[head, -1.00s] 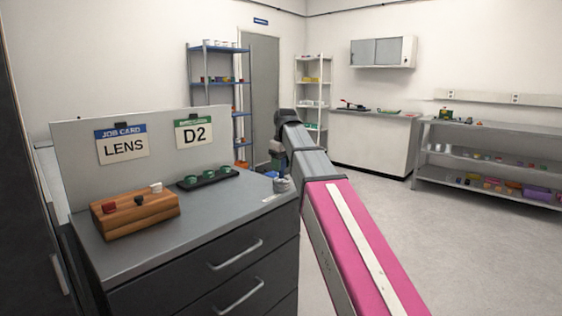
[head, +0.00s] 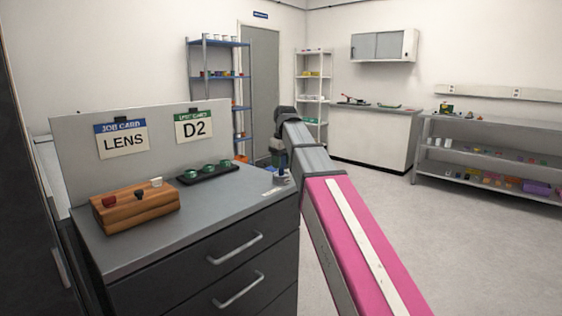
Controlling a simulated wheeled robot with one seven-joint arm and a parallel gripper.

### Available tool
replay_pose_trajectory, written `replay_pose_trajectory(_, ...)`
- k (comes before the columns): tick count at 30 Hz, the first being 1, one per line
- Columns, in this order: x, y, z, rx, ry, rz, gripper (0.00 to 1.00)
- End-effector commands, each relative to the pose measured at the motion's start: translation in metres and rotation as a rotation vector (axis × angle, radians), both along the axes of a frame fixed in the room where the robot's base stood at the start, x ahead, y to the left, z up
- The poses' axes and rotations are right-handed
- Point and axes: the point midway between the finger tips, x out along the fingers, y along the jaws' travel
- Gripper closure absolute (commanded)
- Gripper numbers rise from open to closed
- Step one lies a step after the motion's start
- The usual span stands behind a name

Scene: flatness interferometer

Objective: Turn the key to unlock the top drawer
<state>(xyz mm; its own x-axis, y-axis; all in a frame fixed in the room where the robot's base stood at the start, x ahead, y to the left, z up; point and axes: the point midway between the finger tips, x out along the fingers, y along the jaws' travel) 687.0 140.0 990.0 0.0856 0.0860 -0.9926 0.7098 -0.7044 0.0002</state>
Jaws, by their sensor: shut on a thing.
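The dark grey drawer cabinet (head: 190,280) stands at the front left in the head view. Its top drawer (head: 186,268) has a pale bar handle and looks closed, as does the drawer below. My arm reaches forward past the cabinet's right side. My gripper (head: 283,177) is small in view, at the far right corner of the cabinet top. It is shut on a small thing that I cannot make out. No key or keyhole can be told apart in this view.
On the cabinet top are a wooden block (head: 140,210) with red, black and white knobs, and a black tray (head: 208,175) with green pieces. A back panel (head: 75,165) carries LENS and D2 cards. Shelves stand beyond. The floor at right is clear.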

Motion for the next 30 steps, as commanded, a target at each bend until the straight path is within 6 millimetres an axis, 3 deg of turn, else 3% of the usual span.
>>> replay_pose_trajectory(30, 0.0, 0.0, -0.018, -0.001, 0.001, 0.0, 0.81)
